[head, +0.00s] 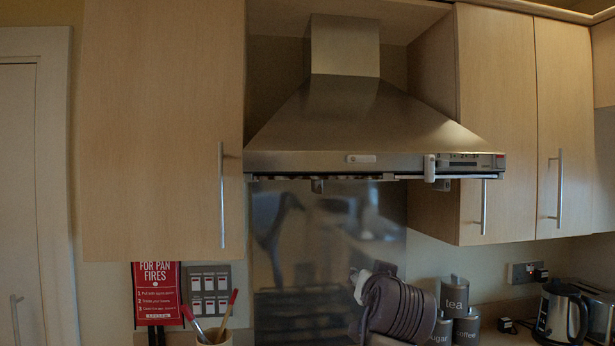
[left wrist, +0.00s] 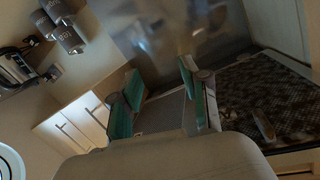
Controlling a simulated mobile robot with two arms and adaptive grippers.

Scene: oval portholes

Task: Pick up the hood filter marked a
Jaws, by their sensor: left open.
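The hood (head: 370,125) hangs between the cabinets in the head view, and its underside is mostly hidden there. In the left wrist view, which is turned over, a dark speckled mesh panel (left wrist: 240,88), seemingly a hood filter, lies at the right in a pale frame. A small pale oblong piece (left wrist: 265,126) sits on it. No letter a is readable. My left gripper (left wrist: 157,70) has teal-padded fingers spread apart, with nothing held. A plain grey panel (left wrist: 165,115) shows behind and between the fingers. The mesh is right of the fingers. My right gripper is not in view.
Wall cabinets (head: 165,120) flank the hood. Canisters (head: 466,328) and a kettle (head: 562,312) stand on the counter at the lower right. A red pan-fire sign (head: 157,290) hangs at the lower left. A shiny splashback (head: 300,240) is below the hood.

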